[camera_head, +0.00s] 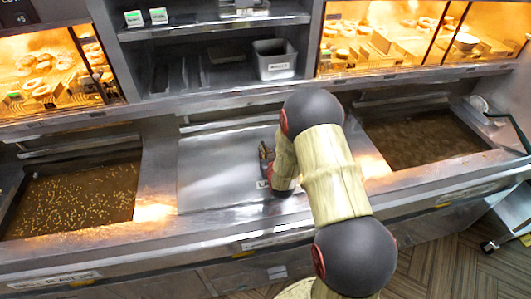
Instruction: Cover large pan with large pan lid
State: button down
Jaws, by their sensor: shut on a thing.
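The large pan lid (215,172) appears to be the flat, shiny steel panel in the middle of the range. My gripper (265,158) is over the right part of this panel, with my wrist just to its right. It is shut, apparently on the lid's handle, though my arm and the small size of the view hide the grip itself. I cannot tell whether the panel rests flat or is slightly raised. No separate large pan shows; the area under the panel is hidden.
Open oil vats lie left (75,195) and right (420,138) of the panel; the left one has floating bits. Behind are shelves with a grey metal bin (274,60) and lit food cabinets (45,72). My arm blocks the area right of the panel.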

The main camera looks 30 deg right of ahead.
jog(key=shift+s+f+b, duration=0.1)
jog(key=shift+f+b, duration=0.55)
jog(key=shift+b, duration=0.1)
dwell(0.9)
jog(key=c, duration=1.7)
grip_release()
jog(key=shift+c, duration=0.2)
jog(key=shift+o, duration=1)
jog(key=shift+f, duration=0.1)
jog(key=shift+r+p, duration=1.55)
jog(key=shift+r, duration=2.1)
jog(key=s+a, duration=0.4)
jog(key=s, duration=1.1)
jog(key=shift+s+a+r, duration=0.15)
jog(key=shift+a+r, duration=0.05)
jog(key=shift+r, duration=0.25)
